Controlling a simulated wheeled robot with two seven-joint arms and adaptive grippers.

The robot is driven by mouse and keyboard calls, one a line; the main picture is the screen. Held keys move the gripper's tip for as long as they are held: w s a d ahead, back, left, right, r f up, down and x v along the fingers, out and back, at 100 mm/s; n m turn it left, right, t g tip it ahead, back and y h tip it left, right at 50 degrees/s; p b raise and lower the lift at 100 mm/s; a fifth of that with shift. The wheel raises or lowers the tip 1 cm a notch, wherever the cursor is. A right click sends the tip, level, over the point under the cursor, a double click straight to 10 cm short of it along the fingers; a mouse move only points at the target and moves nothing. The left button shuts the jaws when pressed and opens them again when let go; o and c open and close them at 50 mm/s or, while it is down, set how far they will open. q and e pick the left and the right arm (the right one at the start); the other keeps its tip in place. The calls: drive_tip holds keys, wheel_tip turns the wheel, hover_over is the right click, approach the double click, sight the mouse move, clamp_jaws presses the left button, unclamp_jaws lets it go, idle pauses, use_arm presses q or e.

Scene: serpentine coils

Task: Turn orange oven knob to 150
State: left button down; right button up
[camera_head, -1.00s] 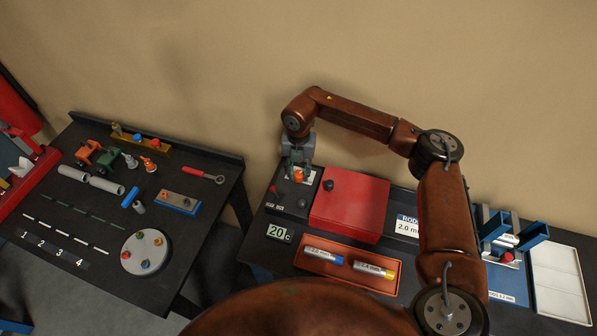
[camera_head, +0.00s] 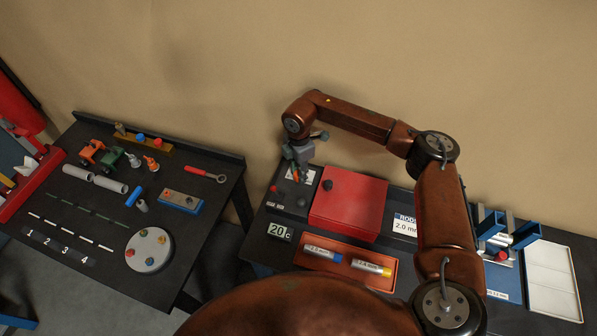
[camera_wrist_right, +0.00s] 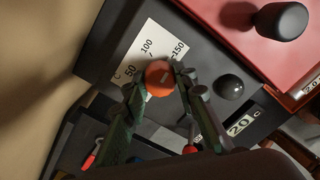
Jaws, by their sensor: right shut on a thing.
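The orange oven knob (camera_wrist_right: 159,77) sits on the black control panel, over a white scale card (camera_wrist_right: 146,50) marked 50, 100 and 150. My right gripper (camera_wrist_right: 161,88) is shut on the knob, with a finger on either side of it. A small pale mark shows on the knob's face; which number it points to I cannot tell. My left gripper is not in view.
A red lid (camera_head: 350,208) with a black handle (camera_wrist_right: 281,20) lies right of the panel. A black dome (camera_wrist_right: 228,87) and a red-tipped lever (camera_wrist_right: 189,149) are near my fingers. An orange tray (camera_head: 344,268) with two labelled tubes lies in front.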

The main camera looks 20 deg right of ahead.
drive_tip(key=shift+w+r+m, duration=0.1)
drive_tip(key=shift+m, duration=0.5)
drive_tip(key=o, duration=1.2)
drive_tip(key=shift+c, duration=0.2)
wheel_tip(320, 180, up, 12)
